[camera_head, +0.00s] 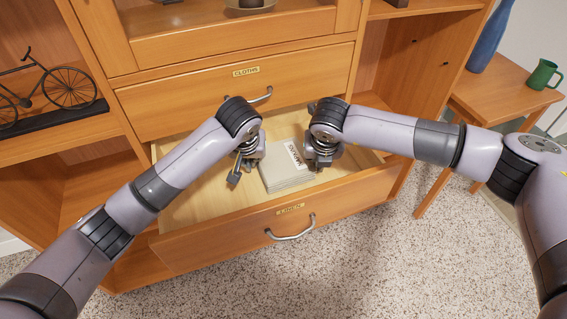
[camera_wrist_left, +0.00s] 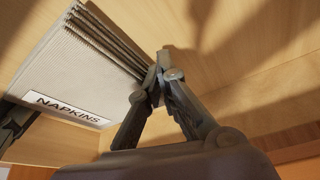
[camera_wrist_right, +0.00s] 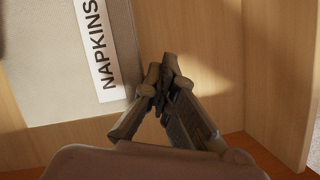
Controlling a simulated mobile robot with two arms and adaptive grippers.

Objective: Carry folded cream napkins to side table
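A stack of folded, pale cream-grey napkins (camera_head: 285,172) lies in the open drawer labelled LINEN, with a white NAPKINS label on top. In the left wrist view the layered edges of the stack (camera_wrist_left: 85,60) show. My left gripper (camera_head: 236,178) is in the drawer at the stack's left side, its fingertips together (camera_wrist_left: 160,72) and nothing between them. My right gripper (camera_head: 318,165) is at the stack's right side, partly hidden by its wrist. In the right wrist view its fingertips (camera_wrist_right: 166,75) are together and empty beside the stack. The wooden side table (camera_head: 497,95) stands at right.
A green mug (camera_head: 543,74) and a blue vase (camera_head: 488,38) stand on the side table, with bare top around them. The LINEN drawer front (camera_head: 240,235) juts over the speckled floor. The CLOTHS drawer (camera_head: 190,102) above is shut. A bicycle model (camera_head: 50,90) sits on a left shelf.

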